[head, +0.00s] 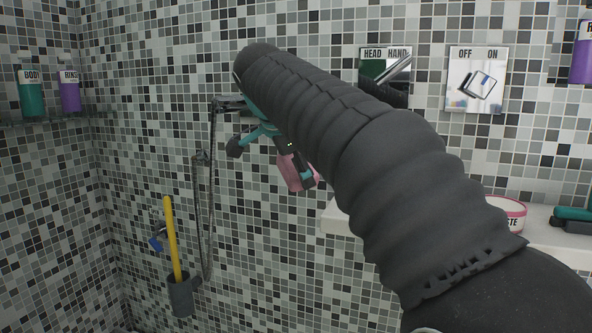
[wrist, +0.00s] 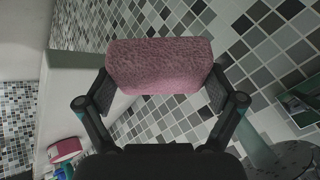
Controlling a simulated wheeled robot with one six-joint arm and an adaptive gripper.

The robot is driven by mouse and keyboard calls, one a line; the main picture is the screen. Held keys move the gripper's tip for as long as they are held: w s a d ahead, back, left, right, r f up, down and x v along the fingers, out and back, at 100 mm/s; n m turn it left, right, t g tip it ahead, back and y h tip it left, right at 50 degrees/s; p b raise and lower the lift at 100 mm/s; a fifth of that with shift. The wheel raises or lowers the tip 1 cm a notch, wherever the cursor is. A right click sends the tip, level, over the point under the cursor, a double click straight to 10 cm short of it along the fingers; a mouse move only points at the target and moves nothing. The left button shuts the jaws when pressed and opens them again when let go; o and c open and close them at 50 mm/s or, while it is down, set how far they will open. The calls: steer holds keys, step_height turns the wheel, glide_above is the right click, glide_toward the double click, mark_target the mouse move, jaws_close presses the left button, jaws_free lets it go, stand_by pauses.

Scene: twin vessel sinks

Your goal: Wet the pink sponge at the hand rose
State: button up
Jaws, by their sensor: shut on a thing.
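The pink sponge (head: 292,174) is in my gripper (head: 300,180), off the wall shelf, partly hidden by the gripper. In the wrist view the sponge (wrist: 160,66) is a rough pink block between both fingers. A dark, dotted round disc (wrist: 290,160), apparently the hand rose, shows at the lower right of the wrist view, apart from the sponge. In the head view a dark bar (head: 230,103) holds the hose top, and my arm hides what lies behind it. No running water shows. The HEAD/HAND plate (head: 372,68) is partly hidden by my arm; the OFF/ON plate (head: 458,98) has a chrome lever.
A white shelf (head: 333,217) carries a pink-rimmed tub (head: 513,210) and a teal and black item (head: 572,216). A metal hose (head: 209,230) hangs on the tiled wall. A yellow stick (head: 173,240) stands in a dark holder (head: 181,298). Bottles (head: 33,94) stand at the left.

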steer(key=shift+d, duration=0.1)
stand_by(0.3)
steer(key=shift+w+d, duration=0.1)
steer(key=shift+d, duration=0.35)
steer(key=shift+a, duration=0.25)
steer(key=shift+a, duration=0.35)
steer(key=shift+d, duration=0.2)
steer(key=shift+d, duration=0.4)
steer(key=shift+a, duration=0.2)
steer(key=shift+a, duration=0.4)
steer(key=shift+d, duration=0.15)
stand_by(0.4)
